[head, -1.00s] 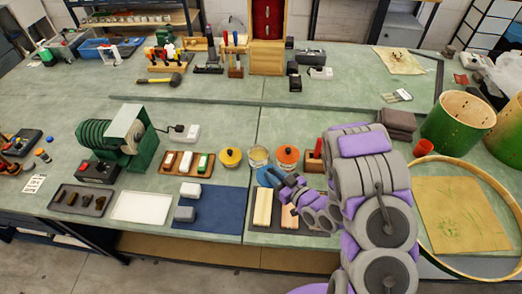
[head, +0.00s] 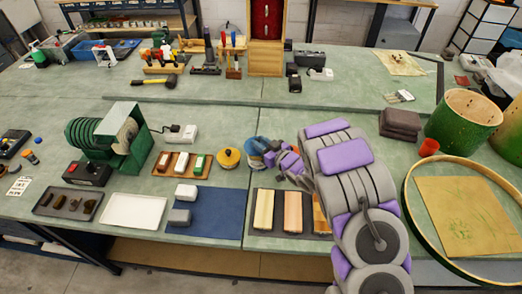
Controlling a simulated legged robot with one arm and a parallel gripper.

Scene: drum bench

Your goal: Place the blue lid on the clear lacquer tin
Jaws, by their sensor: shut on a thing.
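The blue lid (head: 262,145) is in my gripper (head: 273,152), at the upper right of the clear lacquer tin (head: 254,162). My gripper is shut on the lid from the right. The lid overlaps the tin in this view, and I cannot tell whether it touches the rim. The tin stands upright on the green bench, just right of the tin with the yellow lid (head: 229,158). The orange-lidded tin is hidden behind my arm.
A dark tray with wooden blocks (head: 264,210) and a blue mat (head: 217,215) lie in front of the tins. A tray of small blocks (head: 182,166) and a green grinder (head: 112,140) are left. A drum hoop (head: 407,210) lies right.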

